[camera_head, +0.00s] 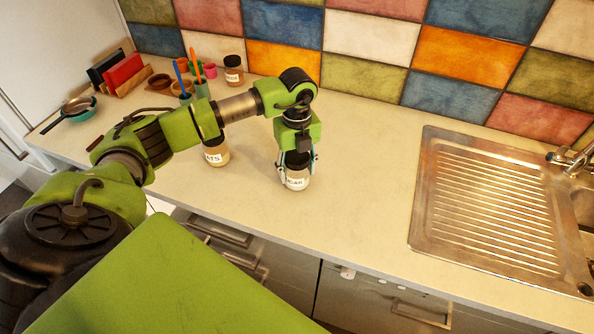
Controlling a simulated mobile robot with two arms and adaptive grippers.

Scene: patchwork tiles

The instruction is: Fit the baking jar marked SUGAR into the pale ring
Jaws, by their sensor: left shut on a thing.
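My left gripper (297,163) points down and is shut on a small jar (297,181) with a white label. The label's letters are partly covered and too small to read surely, but look like SUGAR. The jar is upright over the middle of the counter; I cannot tell whether its base touches the surface. I cannot make out the pale ring in this view. My right gripper is not in view.
A jar marked like OATS (215,156) stands left, partly behind my left arm. Another dark-lidded jar (233,72) stands near the tiled wall, beside cups with utensils (201,87). A metal sink drainer (480,205) lies right. The counter (365,190) between is clear.

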